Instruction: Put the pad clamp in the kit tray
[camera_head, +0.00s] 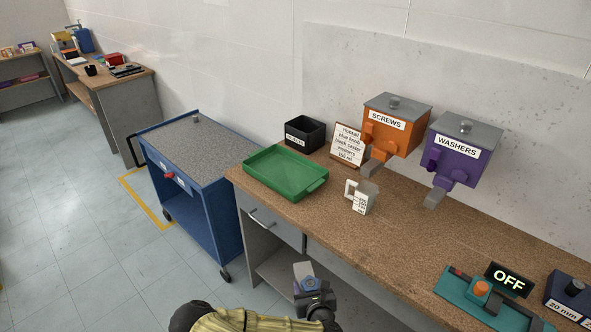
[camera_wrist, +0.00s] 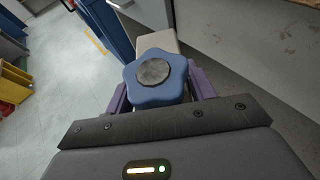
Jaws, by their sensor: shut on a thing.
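The pad clamp, with a blue lobed knob (camera_wrist: 157,83) topped by a grey disc and a pale block beyond it, is held in my gripper (camera_wrist: 161,93). The two purple fingers are shut on it, one on each side. In the head view the clamp (camera_head: 303,269) shows small above my gripper (camera_head: 312,291), in front of the bench's open lower shelf. The kit tray appears to be the green tray (camera_head: 286,172) on the bench's left end. It looks empty, and my gripper is below and in front of it, apart from it.
Orange (camera_head: 396,125) and purple (camera_head: 463,150) dispensers hang behind. A blue cart (camera_head: 200,160) stands left of the bench.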

